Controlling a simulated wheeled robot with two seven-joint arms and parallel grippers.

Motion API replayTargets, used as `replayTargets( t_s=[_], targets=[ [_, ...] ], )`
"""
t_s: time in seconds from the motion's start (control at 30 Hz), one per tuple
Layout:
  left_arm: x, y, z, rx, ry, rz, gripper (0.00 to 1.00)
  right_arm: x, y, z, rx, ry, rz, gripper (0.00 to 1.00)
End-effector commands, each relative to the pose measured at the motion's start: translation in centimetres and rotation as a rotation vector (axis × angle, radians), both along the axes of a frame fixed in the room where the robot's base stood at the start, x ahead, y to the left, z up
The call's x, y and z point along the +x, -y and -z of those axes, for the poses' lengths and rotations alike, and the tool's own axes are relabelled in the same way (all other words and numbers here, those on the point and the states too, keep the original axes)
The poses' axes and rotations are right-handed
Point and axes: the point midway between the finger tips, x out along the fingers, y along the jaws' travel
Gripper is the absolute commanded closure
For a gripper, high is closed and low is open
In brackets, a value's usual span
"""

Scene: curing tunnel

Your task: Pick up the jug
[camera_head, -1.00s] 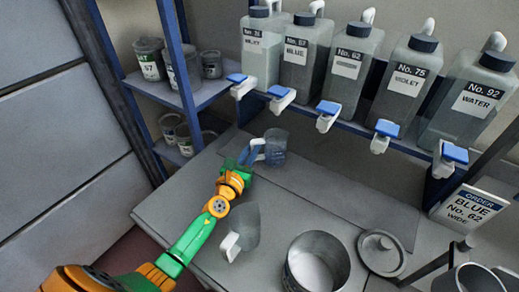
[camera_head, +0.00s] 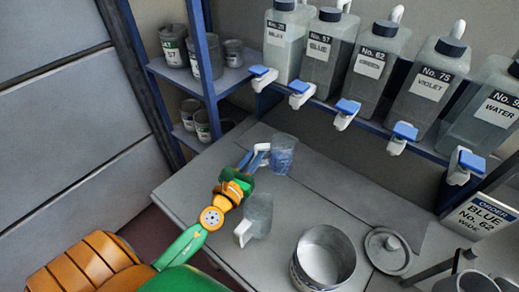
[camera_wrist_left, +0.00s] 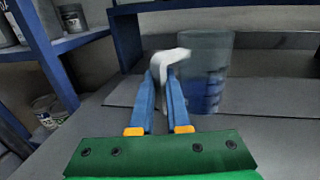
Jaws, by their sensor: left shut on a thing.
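A clear jug (camera_head: 283,155) with blue markings and a white handle stands upright near the back of the grey bench (camera_head: 190,200), beneath the row of taps. My left gripper (camera_head: 259,154) reaches it from the left side and is shut on its handle. In the left wrist view the white handle (camera_wrist_left: 170,58) sits between the two blue fingers (camera_wrist_left: 166,88), with the jug body (camera_wrist_left: 205,75) just to their right. I cannot tell whether the jug's base is off the bench. A second clear jug (camera_head: 259,213) with a white handle stands nearer, beside my left forearm. My right gripper is not in view.
Several labelled bottles with taps, such as No. 57 Blue (camera_head: 320,47), line the shelf above the bench. An open metal can (camera_head: 324,258) and a lid (camera_head: 386,250) are nearer right. An order sign (camera_head: 479,215) reads Blue No. 62 Wide. Cans stand on the left shelves (camera_head: 228,83).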

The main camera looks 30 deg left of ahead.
Motion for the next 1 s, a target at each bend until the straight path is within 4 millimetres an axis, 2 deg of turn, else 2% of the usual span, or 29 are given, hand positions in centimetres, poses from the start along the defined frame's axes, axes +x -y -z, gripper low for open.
replayTargets(
  t_s=[0.03,0.6,1.0],
  targets=[
    [0.0,0.0,-1.3,-0.001,0.001,-0.002,1.0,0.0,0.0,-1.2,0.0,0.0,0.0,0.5],
    [0.1,0.0,-10.6,-0.002,0.001,-0.001,1.0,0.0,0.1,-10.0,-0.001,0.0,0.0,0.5],
    [0.1,0.0,-12.7,-0.001,0.006,0.0,1.0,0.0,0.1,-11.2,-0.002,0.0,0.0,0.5]
  ],
)
